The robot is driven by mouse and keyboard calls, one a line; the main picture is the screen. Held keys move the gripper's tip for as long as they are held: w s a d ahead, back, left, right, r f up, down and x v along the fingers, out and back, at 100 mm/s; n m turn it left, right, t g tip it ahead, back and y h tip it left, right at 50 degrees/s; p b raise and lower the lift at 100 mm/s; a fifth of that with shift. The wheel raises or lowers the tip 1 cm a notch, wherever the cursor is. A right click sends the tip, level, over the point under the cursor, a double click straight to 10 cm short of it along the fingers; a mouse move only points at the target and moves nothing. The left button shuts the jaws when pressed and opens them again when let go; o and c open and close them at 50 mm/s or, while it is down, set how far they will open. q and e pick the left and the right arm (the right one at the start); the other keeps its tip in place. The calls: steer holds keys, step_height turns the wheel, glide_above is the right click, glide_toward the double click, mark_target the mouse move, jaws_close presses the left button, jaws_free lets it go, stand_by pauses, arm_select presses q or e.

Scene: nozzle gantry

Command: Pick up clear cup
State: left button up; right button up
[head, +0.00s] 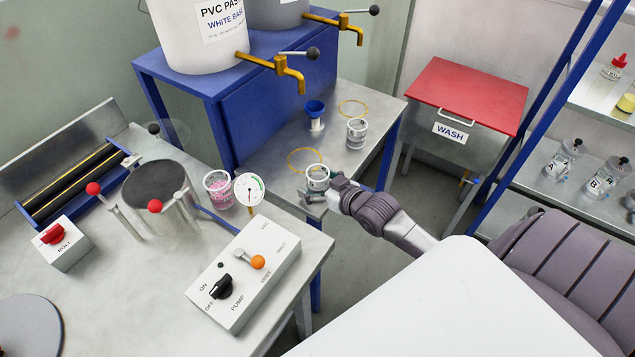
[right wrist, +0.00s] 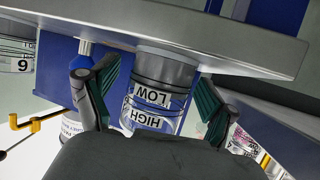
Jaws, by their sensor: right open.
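A clear cup (head: 317,176) with marking rings stands upright on the metal table, by the front yellow ring. In the right wrist view, which is upside down, the cup (right wrist: 155,92) shows HIGH and LOW labels. My right gripper (head: 322,191) is open at the cup, low near the table edge. In the right wrist view its green-padded fingers lie either side of the cup, with gaps visible. A second clear cup (head: 356,132) stands further back. A third cup (head: 218,188), with pink contents, stands on the left bench. My left gripper is out of view.
Yellow taps (head: 289,74) hang over the metal table (head: 345,100) from the blue stand. A round gauge (head: 249,189) and pump box (head: 245,275) are on the left bench. A red-lidded wash bin (head: 468,90) stands right.

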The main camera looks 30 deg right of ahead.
mark_target(311, 170)
steer(key=shift+s, duration=0.1)
steer(key=shift+c, duration=0.2)
steer(key=c, duration=1.3)
steer(key=shift+r, duration=0.1)
step_height(311, 170, up, 4)
steer(key=shift+f, duration=0.15)
steer(key=s+d+r, duration=0.7)
steer(key=d, duration=0.2)
steer(key=shift+s, duration=0.3)
steer(key=shift+r, duration=0.1)
